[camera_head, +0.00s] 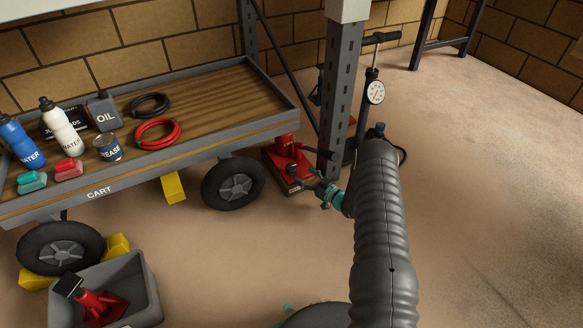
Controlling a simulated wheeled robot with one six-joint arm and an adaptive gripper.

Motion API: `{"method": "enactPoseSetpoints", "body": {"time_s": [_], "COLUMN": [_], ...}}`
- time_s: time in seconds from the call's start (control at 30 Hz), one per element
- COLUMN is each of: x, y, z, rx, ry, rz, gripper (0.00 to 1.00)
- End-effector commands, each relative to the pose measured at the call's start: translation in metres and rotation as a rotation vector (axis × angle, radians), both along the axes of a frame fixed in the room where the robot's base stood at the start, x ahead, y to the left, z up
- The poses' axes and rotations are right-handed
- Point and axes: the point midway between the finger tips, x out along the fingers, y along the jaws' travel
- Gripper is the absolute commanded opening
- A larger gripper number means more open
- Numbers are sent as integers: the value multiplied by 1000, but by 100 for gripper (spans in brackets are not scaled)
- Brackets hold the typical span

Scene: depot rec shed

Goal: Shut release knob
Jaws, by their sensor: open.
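A red jack (284,147) stands on the floor between the cart's right wheel and the grey upright post, on what looks like a wooden block. A small dark round part (293,168) shows low on its front; I cannot tell for sure whether it is the release knob, or how it is turned. My gripper (316,184) is open just right of and in front of the jack's base, its fingers pointing left towards it. I cannot tell whether a fingertip touches the jack. My arm comes in from the lower right.
The cart (98,192) holds bottles, an oil can, a grease tin and coiled hoses. Yellow chocks (173,187) lie by its wheels. A grey bin (149,300) holds another red jack (98,304). The post (342,95) and a floor pump (375,92) stand close. Floor at right is clear.

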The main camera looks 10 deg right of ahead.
Motion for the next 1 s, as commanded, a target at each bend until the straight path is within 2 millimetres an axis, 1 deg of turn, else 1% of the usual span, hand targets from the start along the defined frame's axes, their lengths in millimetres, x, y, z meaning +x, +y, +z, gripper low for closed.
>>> {"method": "enactPoseSetpoints", "body": {"time_s": [0.03, 0.2, 0.4, 0.6, 0.87, 0.9, 0.97, 1.0], "x": [8, 33, 53, 61, 61, 61, 61, 61], "y": [7, 26, 41, 47, 47, 47, 47, 47], "z": [-1, -1, -1, 0, 0, 0, 0, 0], "rx": [-1, -1, 0, 1, 1, 1, 1, 1], "ry": [-3, -2, 0, 1, 1, 1, 1, 1], "rz": [3, 3, 2, 2, 1, 1, 1, 1], "gripper": [73, 73, 73, 73, 73, 63, 48, 38]}}
